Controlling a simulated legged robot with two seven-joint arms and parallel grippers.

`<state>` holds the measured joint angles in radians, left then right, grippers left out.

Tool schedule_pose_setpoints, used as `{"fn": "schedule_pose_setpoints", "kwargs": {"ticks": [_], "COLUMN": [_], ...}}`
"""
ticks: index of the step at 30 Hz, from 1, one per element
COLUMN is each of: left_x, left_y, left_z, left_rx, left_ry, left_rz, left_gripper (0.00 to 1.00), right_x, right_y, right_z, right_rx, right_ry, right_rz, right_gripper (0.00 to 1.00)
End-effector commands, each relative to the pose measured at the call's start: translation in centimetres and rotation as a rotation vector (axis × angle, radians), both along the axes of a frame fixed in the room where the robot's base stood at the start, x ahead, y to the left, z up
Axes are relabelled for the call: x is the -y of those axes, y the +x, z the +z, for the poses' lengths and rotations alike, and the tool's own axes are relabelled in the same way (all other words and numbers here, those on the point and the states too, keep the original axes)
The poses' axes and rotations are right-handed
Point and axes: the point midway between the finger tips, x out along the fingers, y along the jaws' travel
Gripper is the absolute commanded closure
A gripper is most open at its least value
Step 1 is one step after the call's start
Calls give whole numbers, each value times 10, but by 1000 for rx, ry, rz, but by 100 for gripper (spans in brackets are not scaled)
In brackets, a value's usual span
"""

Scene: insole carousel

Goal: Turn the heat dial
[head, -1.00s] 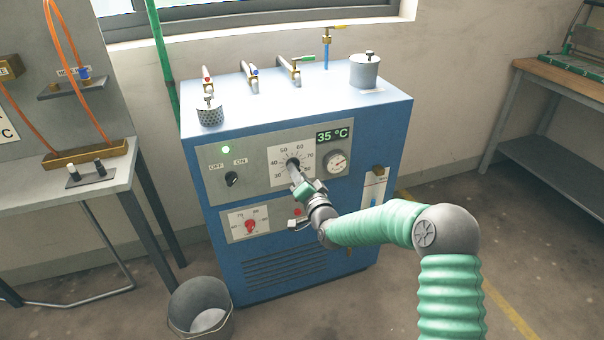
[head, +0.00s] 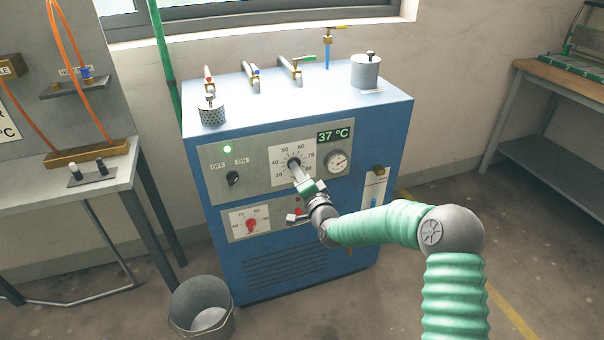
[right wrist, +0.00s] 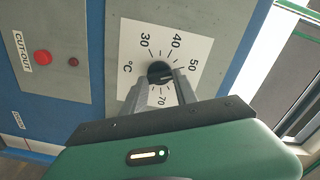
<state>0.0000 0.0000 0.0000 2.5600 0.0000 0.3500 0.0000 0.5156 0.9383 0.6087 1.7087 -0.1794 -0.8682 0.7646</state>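The heat dial is a black knob (right wrist: 160,72) on a white scale plate (head: 286,153) marked in °C, on the grey front panel of the blue heater cabinet. My right gripper (right wrist: 163,80) has one finger on each side of the knob and looks shut on it. In the head view my right gripper (head: 296,169) reaches the dial from the lower right and hides part of it and the lower scale. The green display (head: 336,136) above right of the dial reads 37 °C. My left gripper is not in view.
An on/off switch (head: 233,178) and lit green lamp (head: 227,149) are left of the dial, a round gauge (head: 337,161) right. A red dial (head: 251,225) sits below. A bucket (head: 202,308) stands on the floor by the cabinet; a bench (head: 101,175) is left.

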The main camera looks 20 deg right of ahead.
Motion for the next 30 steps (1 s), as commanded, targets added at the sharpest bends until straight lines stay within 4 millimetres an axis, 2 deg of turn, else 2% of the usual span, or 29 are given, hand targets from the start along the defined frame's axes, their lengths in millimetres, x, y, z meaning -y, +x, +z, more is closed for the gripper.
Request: {"fn": "schedule_pose_setpoints", "kwargs": {"ticks": [1,6,10,14,24,30], "left_x": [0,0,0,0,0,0], "left_y": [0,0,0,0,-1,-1], "left_z": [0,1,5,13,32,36], "left_rx": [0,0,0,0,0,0], "left_ry": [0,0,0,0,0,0], "left_rz": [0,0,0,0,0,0], "left_gripper": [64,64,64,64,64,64], "right_x": [5,5,6,9,11,11], "right_y": [10,9,-4,-38,-144,-181], "right_z": [25,26,28,29,22,18], "right_rx": [52,52,52,49,32,29], "right_ry": [-3,-3,-4,-4,0,1], "right_rz": [-15,-15,-15,-14,-5,-1], "right_gripper": [60,38,38,38,38,38]}}
